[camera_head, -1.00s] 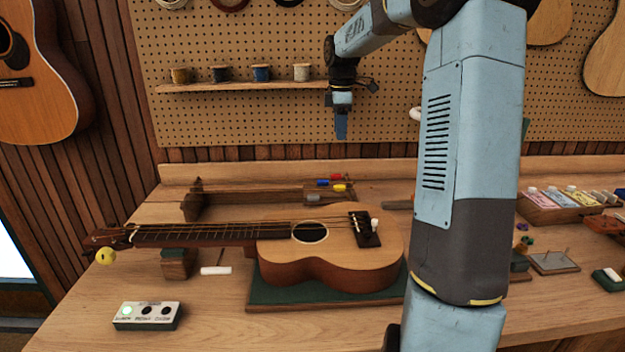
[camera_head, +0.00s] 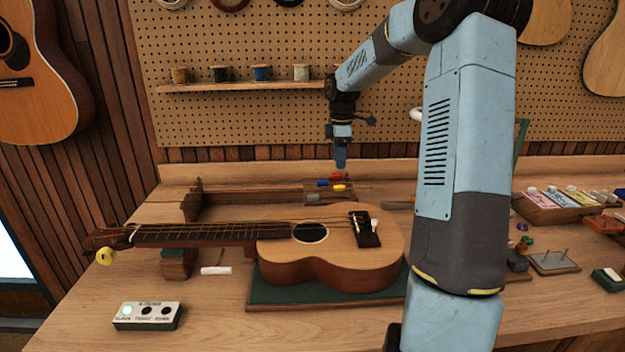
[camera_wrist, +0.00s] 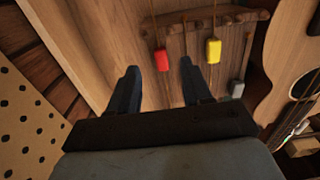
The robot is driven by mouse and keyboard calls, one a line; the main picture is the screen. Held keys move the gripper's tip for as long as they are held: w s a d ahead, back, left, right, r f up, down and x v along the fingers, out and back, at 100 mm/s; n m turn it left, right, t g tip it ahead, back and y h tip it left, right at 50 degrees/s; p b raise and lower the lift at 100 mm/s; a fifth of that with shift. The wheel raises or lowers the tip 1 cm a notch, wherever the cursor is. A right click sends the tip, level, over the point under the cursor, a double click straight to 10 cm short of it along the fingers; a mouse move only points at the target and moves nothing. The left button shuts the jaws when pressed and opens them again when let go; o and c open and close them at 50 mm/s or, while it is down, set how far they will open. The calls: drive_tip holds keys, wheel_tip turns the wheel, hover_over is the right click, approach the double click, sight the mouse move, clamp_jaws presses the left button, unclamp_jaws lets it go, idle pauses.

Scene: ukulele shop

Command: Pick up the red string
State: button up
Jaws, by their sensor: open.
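The red string's tag (camera_head: 336,176) sits on a wooden rack at the back of the bench. In the wrist view the red tag (camera_wrist: 162,60) hangs on a thin string, between and just beyond my fingertips. My gripper (camera_head: 341,163) is open and empty, pointing down just above the red tag. In the wrist view its two dark fingers (camera_wrist: 158,78) are spread apart. A yellow tag (camera_wrist: 213,51) is to the right of the red one, and a grey tag (camera_wrist: 237,89) is beyond it. A blue tag (camera_head: 322,183) shows in the head view beside the red one.
A ukulele (camera_head: 330,243) lies on a green mat in front of the rack. A pegboard (camera_head: 250,110) with a shelf (camera_head: 240,86) of spools rises behind. A tray of coloured packets (camera_head: 540,211) is at the right.

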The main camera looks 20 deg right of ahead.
sight(337, 174)
drive_tip(key=f, duration=0.4)
drive_tip(key=shift+a+f, duration=0.2)
drive_tip(key=shift+f, duration=0.2)
drive_tip(key=shift+c, duration=0.5)
clamp_jaws()
